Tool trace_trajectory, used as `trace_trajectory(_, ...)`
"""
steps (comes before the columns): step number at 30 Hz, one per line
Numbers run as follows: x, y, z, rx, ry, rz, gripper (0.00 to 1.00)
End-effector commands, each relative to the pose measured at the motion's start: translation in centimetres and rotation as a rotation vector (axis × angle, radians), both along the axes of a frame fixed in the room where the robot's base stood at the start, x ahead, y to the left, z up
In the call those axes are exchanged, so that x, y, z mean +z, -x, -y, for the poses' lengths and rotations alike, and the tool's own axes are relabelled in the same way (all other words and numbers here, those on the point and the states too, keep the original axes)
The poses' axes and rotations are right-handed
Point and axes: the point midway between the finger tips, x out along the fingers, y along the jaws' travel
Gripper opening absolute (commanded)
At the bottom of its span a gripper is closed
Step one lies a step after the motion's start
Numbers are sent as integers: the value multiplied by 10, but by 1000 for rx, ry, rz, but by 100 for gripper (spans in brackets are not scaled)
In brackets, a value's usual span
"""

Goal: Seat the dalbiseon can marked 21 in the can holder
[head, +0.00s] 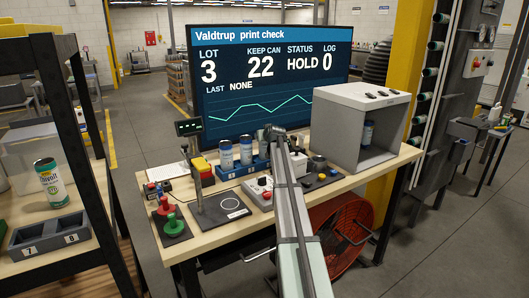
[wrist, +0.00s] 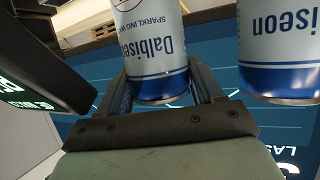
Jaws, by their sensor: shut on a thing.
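My gripper (head: 270,133) is over the back of the table, beside the blue rack (head: 228,174). In the wrist view my gripper (wrist: 161,82) has its fingers on both sides of a Dalbiseon can (wrist: 150,45), white with a blue band, and is shut on it. A second Dalbiseon can (wrist: 280,50) is close beside it, apart from the fingers. In the head view a left can (head: 226,154) and a right can (head: 246,150) stand upright at the blue rack. I cannot read any can's number or tell which thing is the can holder.
A dark pad with a white circle (head: 222,220), a red knob (head: 164,206) and a green knob (head: 173,222) are in front. The screen (head: 270,80) reads HOLD. A green-labelled can (head: 50,188) stands on the left shelf.

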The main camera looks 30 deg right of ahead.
Motion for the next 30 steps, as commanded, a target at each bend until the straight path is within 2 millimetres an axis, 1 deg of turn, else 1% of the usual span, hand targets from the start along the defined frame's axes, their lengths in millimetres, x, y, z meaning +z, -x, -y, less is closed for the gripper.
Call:
trace_trajectory(1, 0, 0, 0, 0, 0, 0, 52)
trace_trajectory(2, 0, 0, 0, 0, 0, 0, 50)
trace_trajectory(10, 0, 0, 0, 0, 0, 0, 24)
trace_trajectory(17, 1, 0, 0, 0, 0, 0, 23)
trace_trajectory(20, 6, 0, 0, 0, 0, 1, 23)
trace_trajectory(23, 18, -1, 0, 0, 1, 2, 23)
trace_trajectory(30, 61, -1, 1, 0, 1, 2, 23)
